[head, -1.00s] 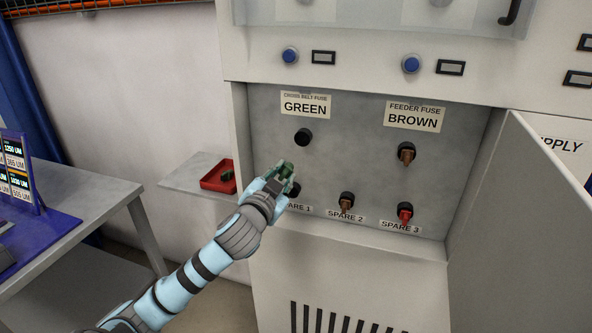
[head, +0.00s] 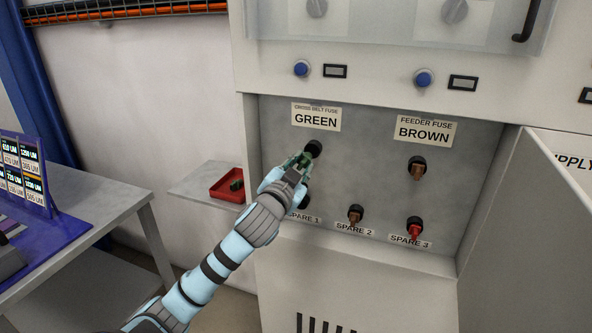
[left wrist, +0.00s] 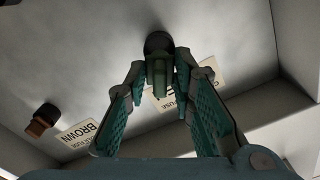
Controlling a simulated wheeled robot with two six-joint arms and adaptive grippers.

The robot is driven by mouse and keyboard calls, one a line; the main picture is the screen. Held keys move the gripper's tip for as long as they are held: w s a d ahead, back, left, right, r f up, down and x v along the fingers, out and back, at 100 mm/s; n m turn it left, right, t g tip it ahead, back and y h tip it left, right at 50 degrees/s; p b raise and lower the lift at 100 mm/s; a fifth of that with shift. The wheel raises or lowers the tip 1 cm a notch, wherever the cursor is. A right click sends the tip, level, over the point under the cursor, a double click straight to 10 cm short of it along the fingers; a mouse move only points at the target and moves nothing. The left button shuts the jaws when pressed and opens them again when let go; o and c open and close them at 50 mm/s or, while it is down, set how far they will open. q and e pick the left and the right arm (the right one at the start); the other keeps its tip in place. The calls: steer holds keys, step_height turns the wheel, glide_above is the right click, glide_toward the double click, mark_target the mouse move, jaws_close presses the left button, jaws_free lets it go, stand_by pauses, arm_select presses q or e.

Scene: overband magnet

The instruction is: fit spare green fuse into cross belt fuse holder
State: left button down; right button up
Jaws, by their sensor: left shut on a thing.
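My left gripper (head: 299,165) is shut on the green fuse (left wrist: 158,76). The fuse also shows between the fingers in the head view (head: 303,160). Its far end meets or overlaps the black cross belt fuse holder (head: 314,148) under the GREEN label (head: 316,118). In the left wrist view the holder (left wrist: 158,43) is right beyond the fuse; I cannot tell how far the fuse is in. The black spare 1 holder (head: 306,199) is partly hidden behind my gripper. My right gripper is not in view.
A brown fuse (head: 416,172) sits in the feeder holder, another brown one (head: 355,216) at spare 2, a red one (head: 414,230) at spare 3. An open cabinet door (head: 520,220) stands at right. A red tray (head: 222,194) holds a dark green piece.

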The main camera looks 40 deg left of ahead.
arm_select(q)
steer(key=shift+w+a, duration=0.15)
steer(key=shift+w, duration=0.45)
steer(key=shift+p, duration=0.35)
stand_by(0.5)
steer(key=shift+p, duration=0.35)
stand_by(0.5)
